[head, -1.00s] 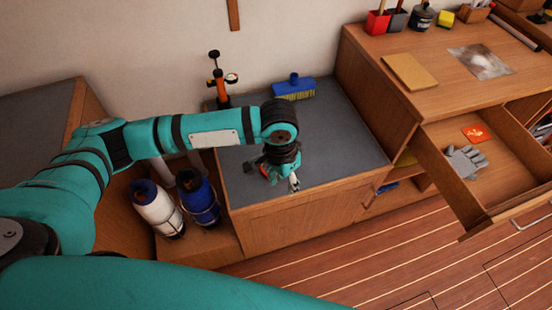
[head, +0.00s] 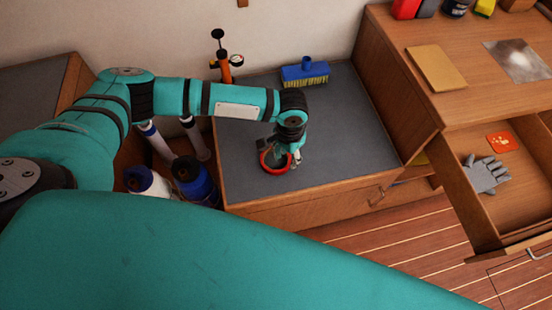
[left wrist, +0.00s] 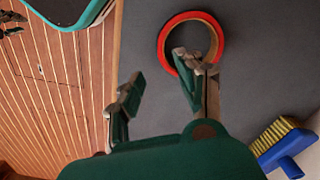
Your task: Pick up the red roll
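The red roll (head: 264,165) is a flat ring lying on the grey top of the low cabinet (head: 243,183). In the head view my left gripper (head: 282,157) is above it and hides part of it. In the left wrist view the whole ring of the roll (left wrist: 218,37) shows near the top, with the grey surface visible through its hole. My left gripper (left wrist: 160,84) is open and empty there. One fingertip overlaps the ring's lower edge in the picture; the other is off to the left. I cannot tell whether it touches. My right gripper is out of view.
A blue brush (head: 306,74) and an orange pump (head: 224,67) stand at the back of the low cabinet. A taller wooden cabinet (head: 397,87) rises on the right, with an open drawer (head: 484,222) holding a grey glove (head: 485,174). Two bottles (head: 195,180) stand left of the low cabinet.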

